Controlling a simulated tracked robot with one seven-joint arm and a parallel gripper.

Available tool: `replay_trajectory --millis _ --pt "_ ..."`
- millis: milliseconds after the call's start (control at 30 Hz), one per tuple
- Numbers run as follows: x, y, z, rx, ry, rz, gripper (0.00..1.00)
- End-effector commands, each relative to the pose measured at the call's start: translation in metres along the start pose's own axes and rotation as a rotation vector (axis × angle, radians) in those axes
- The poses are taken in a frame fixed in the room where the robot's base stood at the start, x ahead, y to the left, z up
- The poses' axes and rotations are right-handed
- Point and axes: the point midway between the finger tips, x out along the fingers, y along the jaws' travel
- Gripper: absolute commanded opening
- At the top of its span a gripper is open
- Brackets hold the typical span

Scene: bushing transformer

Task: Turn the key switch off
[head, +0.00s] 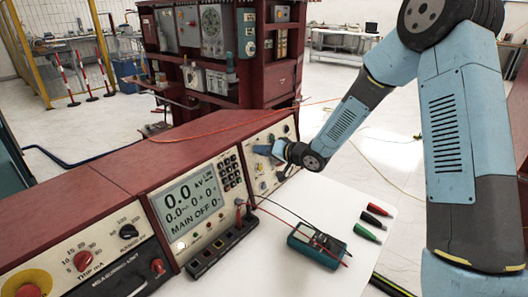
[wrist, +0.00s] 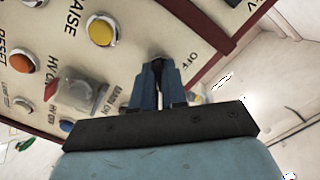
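My gripper (head: 268,152) reaches the right-hand section of the sloped red console in the head view. In the wrist view my gripper (wrist: 158,78) has its two blue fingers close together at the panel, between the printed words MAIN ON and OFF. A narrow dark piece, which looks like the key of the key switch (wrist: 158,67), shows between the fingertips. The fingers appear shut on it. They hide most of the switch, and its turned position cannot be read. The console display (head: 192,200) reads 0.0 kV and MAIN OFF.
A yellow button (wrist: 101,31) and a clear-covered button (wrist: 77,93) lie left of my fingers. A white table (head: 310,225) before the console holds a teal meter (head: 318,245) with leads and several colored markers (head: 370,222). A red equipment rack (head: 225,55) stands behind.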

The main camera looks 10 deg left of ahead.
Motion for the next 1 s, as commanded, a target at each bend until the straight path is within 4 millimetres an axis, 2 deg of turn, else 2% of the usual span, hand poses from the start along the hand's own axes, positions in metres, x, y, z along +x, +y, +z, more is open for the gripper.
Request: replay_trajectory --millis 100,567,767,1000 --pt "-0.0003 0.0006 -0.0001 0.000 0.000 0.001 0.00" --pt "-0.0002 0.0009 0.0001 -0.031 0.000 0.004 0.00" --pt "0.0005 0.0005 0.0000 -0.130 0.000 0.010 0.00" --pt "0.0011 -0.0003 0.0003 -0.334 -0.001 0.021 0.00"
